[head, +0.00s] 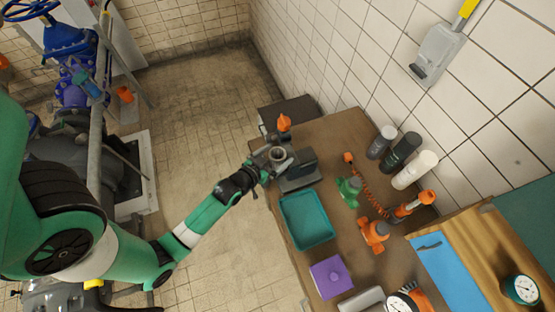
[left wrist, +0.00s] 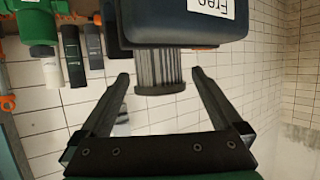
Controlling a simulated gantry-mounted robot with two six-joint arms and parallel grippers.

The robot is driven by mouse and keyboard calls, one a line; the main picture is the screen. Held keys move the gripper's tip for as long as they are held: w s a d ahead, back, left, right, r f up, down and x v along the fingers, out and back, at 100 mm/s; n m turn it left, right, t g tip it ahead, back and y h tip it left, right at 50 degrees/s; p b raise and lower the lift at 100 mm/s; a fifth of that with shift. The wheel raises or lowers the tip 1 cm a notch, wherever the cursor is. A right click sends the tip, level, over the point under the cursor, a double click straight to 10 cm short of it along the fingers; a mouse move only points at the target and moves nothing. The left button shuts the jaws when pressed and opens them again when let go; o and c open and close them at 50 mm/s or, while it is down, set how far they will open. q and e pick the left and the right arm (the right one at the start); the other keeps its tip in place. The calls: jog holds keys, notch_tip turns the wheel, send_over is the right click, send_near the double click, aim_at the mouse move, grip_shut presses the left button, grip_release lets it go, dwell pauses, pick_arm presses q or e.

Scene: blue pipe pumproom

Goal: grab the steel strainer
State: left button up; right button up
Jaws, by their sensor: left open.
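The steel strainer (head: 277,154) is a small grey cylinder with an open round top. It stands on a dark grey box (head: 299,172) at the far left corner of the wooden bench. In the left wrist view, which looks upside down, the ribbed strainer (left wrist: 158,72) shows against the labelled box (left wrist: 175,24). My left gripper (head: 273,156) is at the strainer. Its fingers (left wrist: 158,78) are spread wide, one on each side of the strainer, with a visible gap on both sides in the wrist view. My right gripper is not in view.
A teal tray (head: 331,226) and a purple box (head: 331,277) lie nearer on the bench. An orange item (head: 284,122) stands just beyond the strainer. Several bottles (head: 400,152) line the tiled wall. The floor left of the bench is clear.

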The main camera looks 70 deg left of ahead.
pick_arm(q)
jog(key=shift+w+a+f, duration=0.2)
jog(key=shift+w, duration=0.2)
jog(key=c, duration=1.5)
jog(key=shift+c, duration=0.2)
jog(key=shift+r, duration=0.1)
notch_tip(320, 180, up, 18)
jog(key=p, duration=1.3)
jog(key=shift+p, duration=0.3)
